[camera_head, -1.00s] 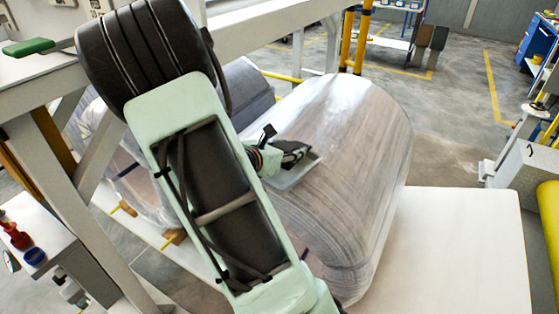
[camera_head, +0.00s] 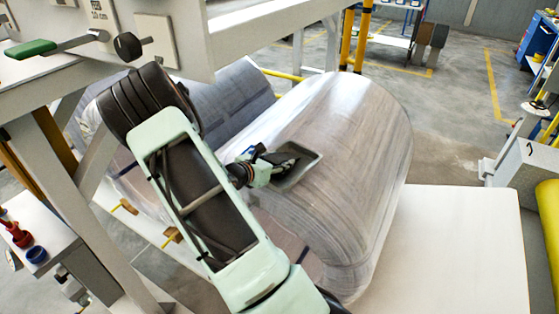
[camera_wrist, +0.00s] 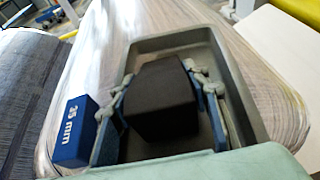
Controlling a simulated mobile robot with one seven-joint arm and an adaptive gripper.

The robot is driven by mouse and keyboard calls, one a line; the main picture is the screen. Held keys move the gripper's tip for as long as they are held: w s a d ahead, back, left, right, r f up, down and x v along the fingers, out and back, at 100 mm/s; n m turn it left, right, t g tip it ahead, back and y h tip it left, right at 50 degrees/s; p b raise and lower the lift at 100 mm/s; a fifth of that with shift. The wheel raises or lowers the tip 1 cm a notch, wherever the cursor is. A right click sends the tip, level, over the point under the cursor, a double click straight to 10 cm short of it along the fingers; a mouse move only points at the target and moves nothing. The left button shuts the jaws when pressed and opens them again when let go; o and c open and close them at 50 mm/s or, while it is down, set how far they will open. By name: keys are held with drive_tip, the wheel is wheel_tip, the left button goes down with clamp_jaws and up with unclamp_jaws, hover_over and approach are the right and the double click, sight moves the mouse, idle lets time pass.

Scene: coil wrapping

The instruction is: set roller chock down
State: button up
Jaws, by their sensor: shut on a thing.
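My gripper (camera_head: 276,163) is low over a shallow grey tray (camera_head: 309,171) on the wrapped coil. In the wrist view my gripper (camera_wrist: 158,82) has its fingers on both sides of a dark, nearly black block (camera_wrist: 162,103), which I take as the roller chock. The block lies within the outline of the tray (camera_wrist: 232,95). Its underside is hidden, so I cannot tell whether it touches the tray floor. A blue block marked "35 mm" (camera_wrist: 75,135) is just left of the tray, outside it.
The film-wrapped coil (camera_head: 365,130) has a curved top around the tray. A second wrapped roll (camera_head: 232,95) lies behind to the left. A white frame beam (camera_head: 270,38) crosses above left. A bare white table surface (camera_head: 455,255) is at right.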

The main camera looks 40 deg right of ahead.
drive_tip(key=shift+f+b, duration=0.25)
drive_tip(key=shift+b, duration=0.1)
drive_tip(key=o, duration=1.5)
drive_tip(key=shift+r, duration=0.1)
drive_tip(key=shift+c, duration=0.2)
drive_tip(key=shift+r+p, duration=0.15)
drive_tip(key=shift+p, duration=0.35)
